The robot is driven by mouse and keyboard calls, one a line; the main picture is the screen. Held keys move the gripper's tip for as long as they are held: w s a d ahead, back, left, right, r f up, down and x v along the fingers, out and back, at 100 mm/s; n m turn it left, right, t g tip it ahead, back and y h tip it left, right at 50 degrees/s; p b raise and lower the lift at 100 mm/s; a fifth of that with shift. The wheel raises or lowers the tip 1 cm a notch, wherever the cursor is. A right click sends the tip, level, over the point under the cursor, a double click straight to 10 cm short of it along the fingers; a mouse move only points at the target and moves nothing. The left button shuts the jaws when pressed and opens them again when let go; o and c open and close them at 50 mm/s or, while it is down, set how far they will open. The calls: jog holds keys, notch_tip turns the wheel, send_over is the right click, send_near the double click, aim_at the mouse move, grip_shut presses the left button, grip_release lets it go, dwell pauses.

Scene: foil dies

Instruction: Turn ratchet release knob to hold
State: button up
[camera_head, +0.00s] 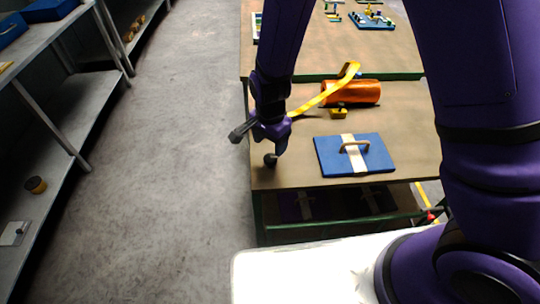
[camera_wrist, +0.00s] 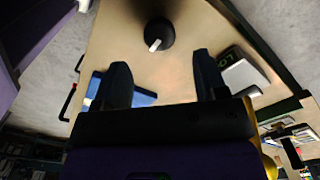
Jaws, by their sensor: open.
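The knob (camera_wrist: 158,36) is a round black dial with a white pointer mark, at the top middle of the wrist view. In the head view a dark round piece that looks like the knob (camera_head: 270,160) is at the table's near left corner. My gripper (camera_wrist: 162,66) is open and empty, its two dark fingers apart and pointing towards the knob. The knob lies beyond the fingertips, not between them. A pale plate with a dark label (camera_wrist: 240,70) is right of the fingers in the wrist view; I cannot read it surely.
A blue board (camera_head: 378,158) with a pale strip and handle lies on the brown table (camera_head: 290,174). Behind it are an orange roll (camera_head: 365,92), a yellow bar (camera_head: 325,93) and a small yellow block (camera_head: 338,113). Shelves stand at the left; the floor between is clear.

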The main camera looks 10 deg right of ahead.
aim_at(270, 157)
jog(key=shift+f, duration=3.15)
jog(key=c, duration=0.9)
